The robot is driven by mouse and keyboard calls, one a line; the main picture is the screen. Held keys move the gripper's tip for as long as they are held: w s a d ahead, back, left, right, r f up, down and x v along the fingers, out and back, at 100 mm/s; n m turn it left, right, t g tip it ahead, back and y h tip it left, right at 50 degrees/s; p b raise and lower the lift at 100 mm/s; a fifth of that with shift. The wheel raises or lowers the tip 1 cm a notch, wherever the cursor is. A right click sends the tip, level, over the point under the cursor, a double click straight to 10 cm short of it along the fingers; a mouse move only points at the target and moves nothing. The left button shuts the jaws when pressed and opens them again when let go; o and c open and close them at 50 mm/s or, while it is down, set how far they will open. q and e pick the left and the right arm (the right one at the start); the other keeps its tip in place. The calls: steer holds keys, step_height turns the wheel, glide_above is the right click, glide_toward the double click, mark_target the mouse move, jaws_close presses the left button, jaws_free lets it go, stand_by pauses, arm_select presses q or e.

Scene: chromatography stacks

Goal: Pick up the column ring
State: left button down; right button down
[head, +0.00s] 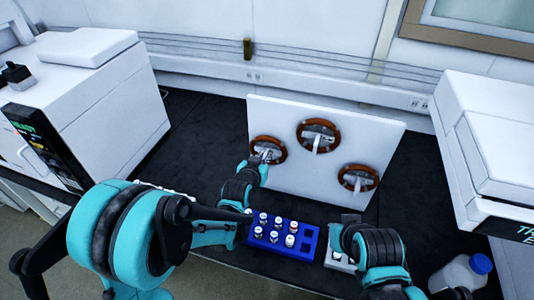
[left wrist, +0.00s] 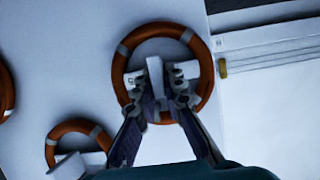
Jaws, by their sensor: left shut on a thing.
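Three brown column rings with grey bands hang on a white upright board (head: 300,185). They are the left ring (head: 253,146), the upper middle ring (head: 301,133) and the right ring (head: 342,181). My left gripper (head: 264,157) is at the left ring, on the board's front. In the left wrist view this ring (left wrist: 119,76) surrounds the fingertips of my left gripper (left wrist: 163,92). The fingers are shut at the ring, close around its white centre piece (left wrist: 156,76); the exact contact is hidden. My right gripper (head: 345,235) is low in front of the board, its fingers unclear.
A blue rack (head: 306,242) with several white-capped vials stands in front of the board, between my arms. White instruments stand at left (head: 95,85) and right (head: 495,140). A blue-capped bottle (head: 460,275) is at lower right. Dark bench is free left of the board.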

arm_select(q)
steer(key=shift+s+a+r+p, duration=0.1)
steer(key=shift+s+r+p, duration=0.25)
steer(key=shift+r, duration=0.1)
steer(key=r+p+v, duration=0.1)
steer(key=p+v, duration=0.1)
steer(key=v, duration=0.5)
steer(key=w+r+p+v, duration=0.1)
steer(key=r+p+v, duration=0.1)
steer(key=v, duration=0.6)
steer(key=shift+s+r+p, duration=0.15)
steer(key=shift+r+p, duration=0.05)
steer(key=shift+p, duration=0.6)
steer(key=s+a+p, duration=0.1)
steer(key=s, duration=0.4)
steer(key=shift+s+a, duration=0.35)
steer(key=shift+s, duration=0.05)
